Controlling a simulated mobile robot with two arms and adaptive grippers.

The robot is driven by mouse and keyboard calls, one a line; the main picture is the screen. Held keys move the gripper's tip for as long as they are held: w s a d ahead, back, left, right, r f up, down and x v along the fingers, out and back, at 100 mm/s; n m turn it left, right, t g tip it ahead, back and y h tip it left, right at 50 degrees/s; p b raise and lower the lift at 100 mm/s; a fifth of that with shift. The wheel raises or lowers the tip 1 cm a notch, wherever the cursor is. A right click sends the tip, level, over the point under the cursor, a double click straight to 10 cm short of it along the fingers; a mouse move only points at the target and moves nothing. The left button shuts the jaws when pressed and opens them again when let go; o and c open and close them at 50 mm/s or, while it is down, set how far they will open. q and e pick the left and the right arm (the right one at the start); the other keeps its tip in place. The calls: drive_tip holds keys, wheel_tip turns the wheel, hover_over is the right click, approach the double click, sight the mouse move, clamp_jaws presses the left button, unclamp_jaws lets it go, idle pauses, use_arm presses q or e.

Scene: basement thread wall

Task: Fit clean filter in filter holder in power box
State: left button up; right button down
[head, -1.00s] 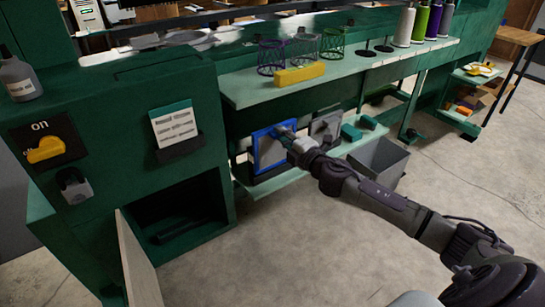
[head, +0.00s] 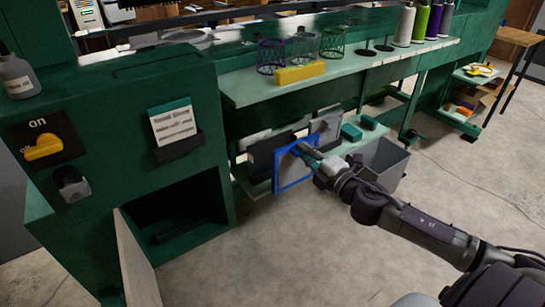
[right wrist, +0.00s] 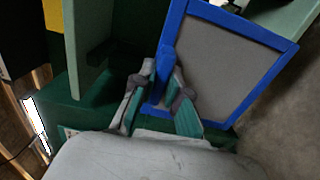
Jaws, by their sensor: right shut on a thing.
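The blue-framed filter (head: 292,178) with a pale grey face is held upright in front of the low shelf in the head view. My right gripper (head: 303,150) is shut on the upper part of its frame. The right wrist view shows the fingers (right wrist: 163,88) closed around a blue tab on the filter frame (right wrist: 226,20). The green power box (head: 110,100) stands at the left, its lower compartment open and dark. A dark bar (head: 180,230), possibly the filter holder, lies low inside; details are hidden in shadow. My left gripper is out of view.
The power box's door (head: 138,262) stands open, jutting over the floor. A dark grey panel (head: 264,158) and a grey one (head: 325,128) stand on the low shelf. A grey bin (head: 385,158) is right of them. Floor in front is clear.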

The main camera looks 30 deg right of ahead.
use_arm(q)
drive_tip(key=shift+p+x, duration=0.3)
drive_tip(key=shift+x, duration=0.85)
use_arm(e)
drive_tip(key=s, duration=0.5)
drive_tip(key=shift+d, duration=0.2)
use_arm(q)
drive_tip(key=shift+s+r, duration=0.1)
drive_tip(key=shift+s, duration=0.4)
